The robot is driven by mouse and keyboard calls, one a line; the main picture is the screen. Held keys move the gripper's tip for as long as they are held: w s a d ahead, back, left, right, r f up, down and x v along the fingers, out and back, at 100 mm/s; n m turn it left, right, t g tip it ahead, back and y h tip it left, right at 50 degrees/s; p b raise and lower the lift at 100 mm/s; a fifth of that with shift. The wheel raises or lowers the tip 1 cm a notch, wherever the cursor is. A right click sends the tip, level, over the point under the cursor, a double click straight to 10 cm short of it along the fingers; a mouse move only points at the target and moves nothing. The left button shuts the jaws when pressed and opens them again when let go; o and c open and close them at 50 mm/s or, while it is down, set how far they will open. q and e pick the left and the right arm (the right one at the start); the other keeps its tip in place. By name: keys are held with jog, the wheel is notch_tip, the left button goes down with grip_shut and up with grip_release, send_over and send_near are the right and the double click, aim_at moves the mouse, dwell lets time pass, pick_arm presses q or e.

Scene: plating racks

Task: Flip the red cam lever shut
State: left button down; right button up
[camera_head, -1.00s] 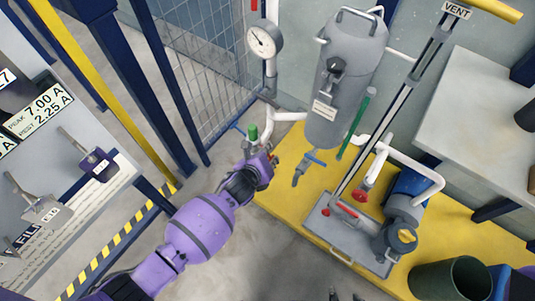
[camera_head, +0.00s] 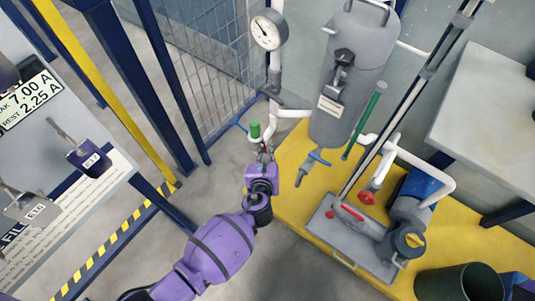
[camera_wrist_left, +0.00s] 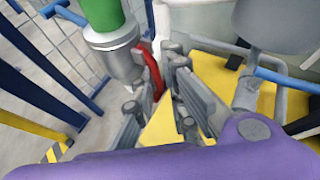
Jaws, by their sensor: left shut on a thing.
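The red cam lever (camera_wrist_left: 153,70) shows in the left wrist view as a curved red strip beside a grey metal coupling (camera_wrist_left: 115,50) with a green top (camera_wrist_left: 102,14). In the head view the green top (camera_head: 255,130) stands up next to the white pipe; the lever is too small or hidden to make out there. My left gripper (camera_head: 265,154) is just below the coupling. In the left wrist view its fingertips (camera_wrist_left: 160,60) are closed around the lever, which shows between them. The lever's exact angle is unclear. My right gripper is not in view.
A pressure gauge (camera_head: 268,30) on its pipe and a blue mesh fence (camera_head: 205,70) stand behind. A grey tank (camera_head: 347,80) and a blue-handled valve (camera_head: 314,158) are to the right. A pump tray (camera_head: 330,245) sits on the yellow platform. A dark bin (camera_head: 459,284) is at the lower right.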

pick_arm(q)
jog(key=shift+a, duration=0.1)
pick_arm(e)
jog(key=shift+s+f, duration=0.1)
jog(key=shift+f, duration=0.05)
pick_arm(q)
jog(key=shift+a, duration=0.1)
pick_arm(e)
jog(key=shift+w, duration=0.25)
pick_arm(q)
jog(key=c, duration=2)
grip_release()
jog(key=shift+w, duration=0.1)
jog(key=shift+o, duration=0.9)
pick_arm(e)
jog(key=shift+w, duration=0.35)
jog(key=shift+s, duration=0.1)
pick_arm(q)
jog(key=v, duration=0.8)
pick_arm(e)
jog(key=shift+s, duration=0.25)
pick_arm(q)
jog(key=shift+f, duration=0.1)
